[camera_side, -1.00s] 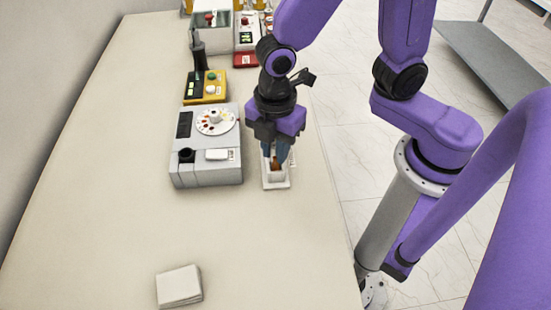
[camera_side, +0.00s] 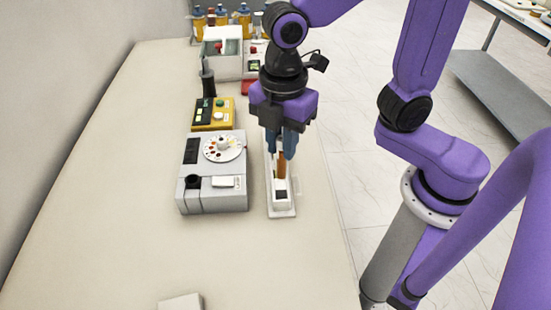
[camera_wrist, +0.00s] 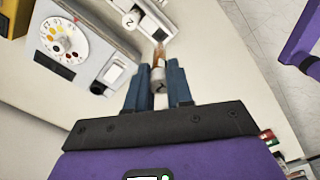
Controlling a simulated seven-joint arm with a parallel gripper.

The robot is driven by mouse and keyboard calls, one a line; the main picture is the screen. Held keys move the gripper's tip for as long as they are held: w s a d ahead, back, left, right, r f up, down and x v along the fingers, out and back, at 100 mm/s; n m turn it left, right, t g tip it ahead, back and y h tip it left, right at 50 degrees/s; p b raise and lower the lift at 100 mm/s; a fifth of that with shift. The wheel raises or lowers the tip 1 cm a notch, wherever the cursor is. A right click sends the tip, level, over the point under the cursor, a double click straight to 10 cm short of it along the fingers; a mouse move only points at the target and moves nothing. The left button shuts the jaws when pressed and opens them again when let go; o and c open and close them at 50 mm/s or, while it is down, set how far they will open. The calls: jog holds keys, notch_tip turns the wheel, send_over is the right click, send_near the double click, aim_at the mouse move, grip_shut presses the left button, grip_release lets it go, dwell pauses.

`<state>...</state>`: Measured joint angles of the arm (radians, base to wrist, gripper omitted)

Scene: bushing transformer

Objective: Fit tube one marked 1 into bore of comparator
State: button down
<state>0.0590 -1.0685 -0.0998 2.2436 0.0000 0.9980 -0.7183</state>
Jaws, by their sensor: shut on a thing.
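My gripper (camera_side: 282,150) is shut on an amber tube (camera_side: 281,167) with a pale cap. In the wrist view the tube (camera_wrist: 159,56) sits between the blue fingers (camera_wrist: 158,80); a dark mark shows on its cap, but I cannot read it surely. The tube hangs upright above the white rack (camera_side: 283,212); I cannot tell whether its lower end is clear of it. The grey comparator (camera_side: 213,196) stands left of the rack, with a dark round bore (camera_side: 193,182) at its front left. A white cap marked 2 (camera_wrist: 130,20) shows at the rack in the wrist view.
A colour wheel (camera_side: 223,148) and a white block (camera_side: 226,182) are on the comparator's top. A yellow box (camera_side: 213,114) and a dark upright post (camera_side: 208,88) stand behind it. A pale stack (camera_side: 180,302) lies in front. The table's right edge is close to the rack.

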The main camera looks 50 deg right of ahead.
jog(key=shift+r, duration=0.85)
notch_tip(320, 180, up, 4)
jog(key=shift+r, duration=0.1)
jog(key=a, duration=0.1)
send_over(188, 167)
jog(key=s+a, duration=0.2)
jog(key=s, duration=0.2)
jog(key=shift+s+f, duration=0.15)
jog(key=shift+f, duration=3.35)
jog(key=shift+s+f, duration=0.1)
jog(key=shift+f, duration=3.35)
jog(key=shift+f, duration=0.15)
jog(key=c, duration=1)
grip_release()
